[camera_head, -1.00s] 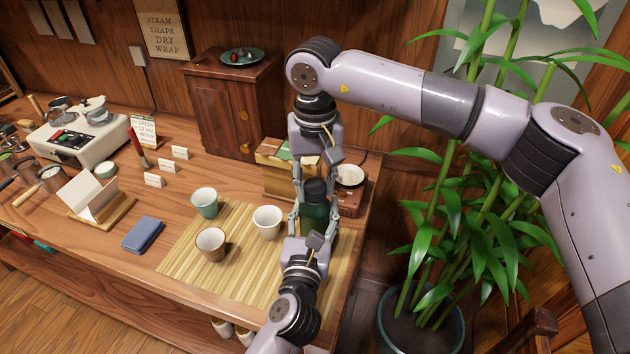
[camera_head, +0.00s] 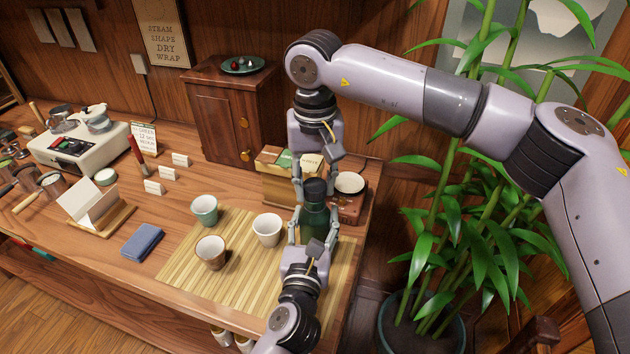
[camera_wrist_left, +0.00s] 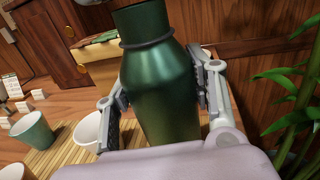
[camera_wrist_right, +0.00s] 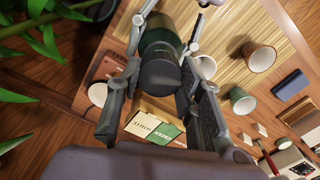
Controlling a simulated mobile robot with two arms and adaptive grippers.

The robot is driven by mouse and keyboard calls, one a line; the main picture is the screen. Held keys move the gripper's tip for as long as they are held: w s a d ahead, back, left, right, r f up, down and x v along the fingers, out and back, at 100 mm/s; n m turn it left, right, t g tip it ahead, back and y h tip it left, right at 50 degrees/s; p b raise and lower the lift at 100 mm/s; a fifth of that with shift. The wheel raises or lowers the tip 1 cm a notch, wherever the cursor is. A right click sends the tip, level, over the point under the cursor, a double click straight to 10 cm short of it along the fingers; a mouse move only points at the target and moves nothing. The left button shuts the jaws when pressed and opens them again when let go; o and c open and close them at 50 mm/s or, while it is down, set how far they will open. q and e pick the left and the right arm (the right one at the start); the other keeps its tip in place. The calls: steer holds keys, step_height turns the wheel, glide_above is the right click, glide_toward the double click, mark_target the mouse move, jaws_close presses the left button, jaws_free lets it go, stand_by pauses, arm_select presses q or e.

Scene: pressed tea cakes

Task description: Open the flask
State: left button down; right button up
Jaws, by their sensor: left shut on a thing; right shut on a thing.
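My left gripper (camera_head: 313,232) is shut on the flask body from the front. In the left wrist view, its fingers lie on both sides of the green body (camera_wrist_left: 160,95). My right gripper (camera_head: 314,183) comes down from the far side and is shut on the cap. In the right wrist view, the cap (camera_wrist_right: 159,75) lies between its fingers.
White (camera_head: 267,230), brown (camera_head: 211,252) and teal (camera_head: 204,210) cups stand left of the flask on the bamboo mat (camera_head: 245,280). A box of cards (camera_head: 275,185) and a small brown stand with a white bowl (camera_head: 349,184) are close behind. A plant (camera_head: 480,230) fills the right.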

mark_target(315, 185)
steer(key=shift+r, duration=2)
arm_select(q)
steer(key=c, duration=0.6)
jaws_free()
